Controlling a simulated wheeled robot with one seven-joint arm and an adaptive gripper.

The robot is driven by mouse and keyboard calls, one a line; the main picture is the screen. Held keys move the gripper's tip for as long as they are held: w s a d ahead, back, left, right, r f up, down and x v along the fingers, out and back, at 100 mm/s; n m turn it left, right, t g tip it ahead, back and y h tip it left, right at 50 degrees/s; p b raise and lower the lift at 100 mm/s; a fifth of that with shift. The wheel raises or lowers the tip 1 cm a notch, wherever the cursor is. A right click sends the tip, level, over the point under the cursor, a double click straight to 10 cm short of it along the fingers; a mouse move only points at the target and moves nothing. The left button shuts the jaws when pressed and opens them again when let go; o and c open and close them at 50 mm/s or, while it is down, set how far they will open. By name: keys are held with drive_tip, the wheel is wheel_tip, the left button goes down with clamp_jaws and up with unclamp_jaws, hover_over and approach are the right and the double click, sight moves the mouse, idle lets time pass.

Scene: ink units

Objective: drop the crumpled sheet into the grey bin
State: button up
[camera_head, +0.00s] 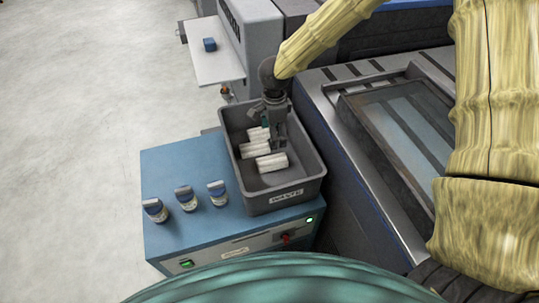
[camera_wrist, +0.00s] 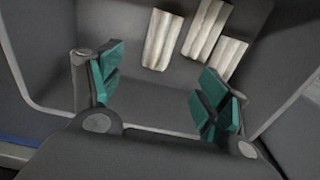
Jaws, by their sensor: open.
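The grey bin (camera_head: 306,163), labelled on its front, stands on the blue-topped cabinet; its inside also fills much of the wrist view (camera_wrist: 150,110). Three white, ridged pieces lie on its floor: one at the back (camera_head: 257,133), one in the middle (camera_head: 254,150) and one nearer the front (camera_head: 271,162). They look like crumpled sheets, and I cannot tell which one is the task's sheet. In the wrist view they lie together at the top (camera_wrist: 203,30). My gripper (camera_head: 272,137) points down into the bin, open, with nothing between its green pads (camera_wrist: 157,84).
Three small blue-and-white items (camera_head: 186,197) stand in a row on the cabinet top (camera_head: 180,160), left of the bin. A pale shelf with a blue block (camera_head: 209,44) is behind. A large machine with a glass panel (camera_head: 400,125) borders the right. The floor at left is clear.

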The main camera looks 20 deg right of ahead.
wheel_tip(320, 180, up, 11)
drive_tip(key=shift+r, duration=0.15)
idle(0.6)
